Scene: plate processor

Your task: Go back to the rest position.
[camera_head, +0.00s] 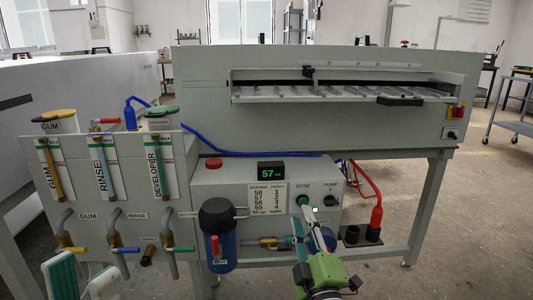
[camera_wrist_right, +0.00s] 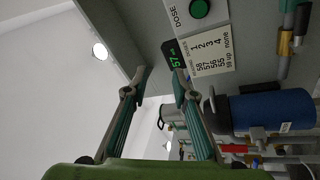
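My right gripper (camera_head: 313,233) is in front of the control box (camera_head: 235,187), below the green DOSE button (camera_head: 303,200). In the right wrist view (camera_wrist_right: 160,78) its two teal fingers are spread, with nothing between them. The DOSE button also shows in that view (camera_wrist_right: 199,9), beyond the fingertips. My left gripper (camera_head: 82,277) is at the bottom left edge, partly cut off. Its fingers look apart, with nothing seen between them. It is in front of the pipes and valves under the GUM and RINSE gauges.
The plate processor (camera_head: 300,130) stands behind the grippers. A black-capped blue filter (camera_head: 219,236) hangs between my grippers. A red-handled tool (camera_head: 376,220) stands in a black holder right of my right gripper. Open floor (camera_head: 480,230) lies to the right. The display (camera_head: 271,172) reads 57.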

